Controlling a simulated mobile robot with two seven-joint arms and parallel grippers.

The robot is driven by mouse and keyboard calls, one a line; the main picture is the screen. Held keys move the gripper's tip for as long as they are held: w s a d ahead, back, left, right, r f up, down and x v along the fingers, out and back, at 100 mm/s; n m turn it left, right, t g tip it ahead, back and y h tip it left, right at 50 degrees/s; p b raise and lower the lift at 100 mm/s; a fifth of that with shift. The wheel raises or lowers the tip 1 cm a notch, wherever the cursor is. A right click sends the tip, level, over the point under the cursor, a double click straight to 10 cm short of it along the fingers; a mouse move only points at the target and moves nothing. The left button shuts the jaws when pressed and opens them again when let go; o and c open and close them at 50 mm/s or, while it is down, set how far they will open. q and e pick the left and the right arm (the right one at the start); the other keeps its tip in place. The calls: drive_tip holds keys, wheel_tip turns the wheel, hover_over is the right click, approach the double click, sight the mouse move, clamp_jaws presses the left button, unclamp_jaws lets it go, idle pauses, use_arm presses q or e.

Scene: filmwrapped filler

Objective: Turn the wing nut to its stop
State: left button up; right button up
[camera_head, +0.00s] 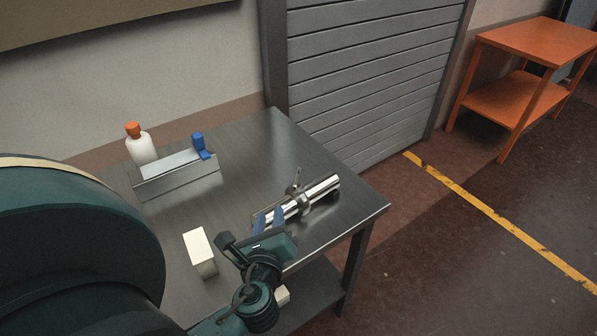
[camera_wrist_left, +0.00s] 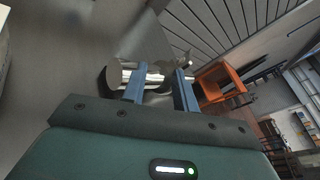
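A shiny metal pipe with a clamp (camera_head: 300,200) lies on the steel table. A small upright winged part, seemingly the wing nut (camera_head: 295,184), stands at the clamp; its exact shape is too small to tell. My left gripper (camera_head: 269,219) is at the pipe's near left end, its two blue fingers apart. In the left wrist view the pipe (camera_wrist_left: 152,76) shows beyond and between the fingers (camera_wrist_left: 160,88), and I see nothing held. Whether a finger touches the pipe, I cannot tell. My right gripper is not in view.
The steel table (camera_head: 240,150) also bears a white bottle with an orange cap (camera_head: 140,146), a metal angle piece (camera_head: 178,172) with a blue clip (camera_head: 200,144), and a pale block (camera_head: 200,250). The table's right edge is near the pipe. An orange table (camera_head: 520,95) stands far right.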

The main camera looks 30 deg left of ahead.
sight(298, 171)
use_arm(q)
drive_tip(key=w+m+t, duration=0.1)
drive_tip(key=w+m, duration=0.1)
drive_tip(key=w, duration=0.2)
drive_tip(key=w+a+m+t+h+p, duration=0.1)
drive_tip(key=w+m, duration=0.2)
drive_tip(key=w, duration=0.2)
drive_tip(key=w+a+r+m+p, duration=0.1)
drive_tip(key=w+m, duration=0.2)
drive_tip(key=w, duration=0.2)
drive_tip(key=shift+w+r+t, duration=0.1)
drive_tip(key=shift+t, duration=0.3)
clamp_jaws()
